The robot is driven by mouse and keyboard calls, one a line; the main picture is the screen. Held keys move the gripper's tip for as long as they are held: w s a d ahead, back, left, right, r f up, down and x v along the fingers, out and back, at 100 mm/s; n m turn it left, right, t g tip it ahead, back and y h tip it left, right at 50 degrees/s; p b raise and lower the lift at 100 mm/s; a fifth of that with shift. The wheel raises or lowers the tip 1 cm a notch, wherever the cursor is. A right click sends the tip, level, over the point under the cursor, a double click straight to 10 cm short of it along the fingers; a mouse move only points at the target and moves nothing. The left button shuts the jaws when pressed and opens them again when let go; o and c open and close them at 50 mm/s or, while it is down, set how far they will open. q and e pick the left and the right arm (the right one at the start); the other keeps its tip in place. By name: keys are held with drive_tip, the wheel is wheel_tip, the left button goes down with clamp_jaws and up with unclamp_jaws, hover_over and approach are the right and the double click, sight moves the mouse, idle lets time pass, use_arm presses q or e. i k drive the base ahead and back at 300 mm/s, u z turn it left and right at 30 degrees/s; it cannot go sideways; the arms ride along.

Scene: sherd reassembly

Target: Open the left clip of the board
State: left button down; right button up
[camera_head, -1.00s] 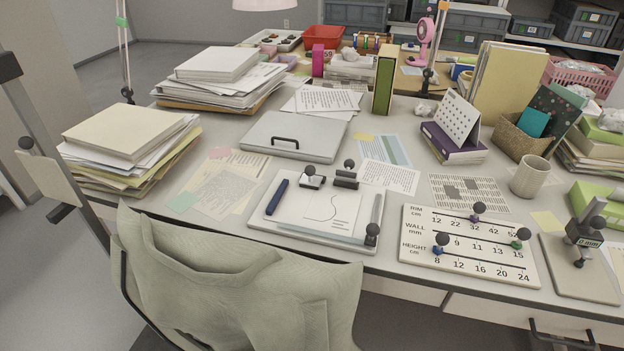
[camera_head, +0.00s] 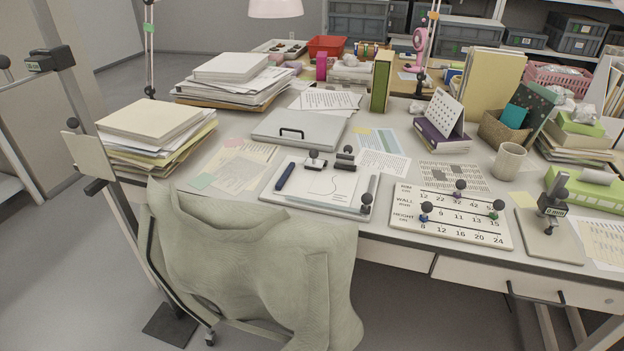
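A white drawing board (camera_head: 283,202) lies on the desk near its front edge, behind the chair. A sheet with a curved line (camera_head: 340,186) and a dark blue pen (camera_head: 285,176) lie on it. Two dark clips with ball knobs stand at its back edge: the left clip (camera_head: 313,163) and the right clip (camera_head: 345,162). Another ball knob (camera_head: 366,199) with a grey bar is at the board's right side. I cannot tell how far the left clip's jaw is open. Neither of my grippers is in view.
A green-grey draped chair (camera_head: 255,265) stands against the desk front, before the board. A white scale panel (camera_head: 450,222) with several knobs lies to the right. A grey lidded case (camera_head: 290,140) is behind the board. A metal stand (camera_head: 75,100) rises at left.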

sight(313, 164)
drive_tip(key=z, duration=1.35)
drive_tip(key=i, duration=1.05)
drive_tip(key=u, duration=1.45)
